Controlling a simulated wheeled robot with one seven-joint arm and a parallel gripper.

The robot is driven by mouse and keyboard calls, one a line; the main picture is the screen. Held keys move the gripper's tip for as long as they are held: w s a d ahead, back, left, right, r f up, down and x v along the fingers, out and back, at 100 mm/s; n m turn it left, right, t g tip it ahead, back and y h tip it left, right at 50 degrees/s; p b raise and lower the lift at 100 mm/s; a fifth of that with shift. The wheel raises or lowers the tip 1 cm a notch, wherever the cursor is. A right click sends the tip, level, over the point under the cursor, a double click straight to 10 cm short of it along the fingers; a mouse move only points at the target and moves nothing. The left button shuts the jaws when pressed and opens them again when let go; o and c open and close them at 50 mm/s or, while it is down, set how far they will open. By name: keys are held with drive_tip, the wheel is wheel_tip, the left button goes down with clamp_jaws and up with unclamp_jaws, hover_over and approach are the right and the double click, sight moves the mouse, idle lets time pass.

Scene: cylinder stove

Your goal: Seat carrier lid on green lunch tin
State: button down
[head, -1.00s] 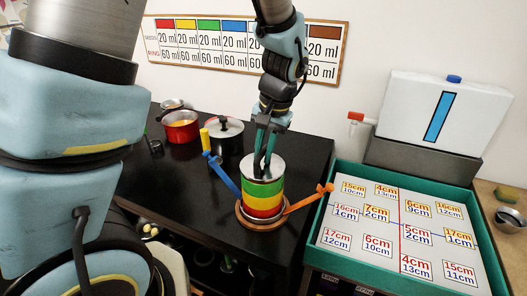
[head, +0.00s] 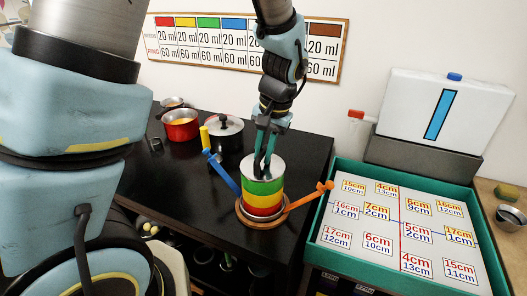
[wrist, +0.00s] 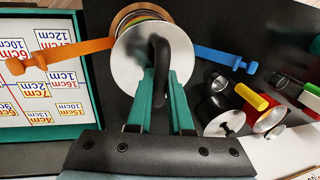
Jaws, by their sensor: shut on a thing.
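The green lunch tin (head: 263,187) is the top of an upright stack, above a yellow tin (head: 263,201) and a red tin (head: 264,212). The stack stands on a round wooden base (head: 243,214) with a blue strap (head: 222,173) and an orange strap (head: 308,197) splayed outward. The silver carrier lid (head: 250,166) is at the top of the green tin; I cannot tell whether it is fully seated. My gripper (head: 263,168) is shut on the lid's dark handle, pointing down. In the wrist view the lid (wrist: 130,65) hides most of the stack.
A red pot (head: 181,129) and a lidded pot (head: 222,136) stand behind on the black counter (head: 170,185). A yellow upright handle (head: 205,137) is near the blue strap. A green-rimmed tray (head: 345,169) with number cards is at right. The counter's left front is clear.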

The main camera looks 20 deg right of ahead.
sight(269, 165)
drive_tip(key=shift+f, duration=0.15)
drive_tip(key=c, duration=1.1)
unclamp_jaws()
wheel_tip(269, 165, up, 11)
drive_tip(key=s+d+p, duration=0.1)
drive_tip(key=p, duration=0.7)
drive_tip(key=shift+s+d, duration=0.2)
drive_tip(key=shift+d, duration=0.05)
drive_tip(key=shift+s+f, duration=0.1)
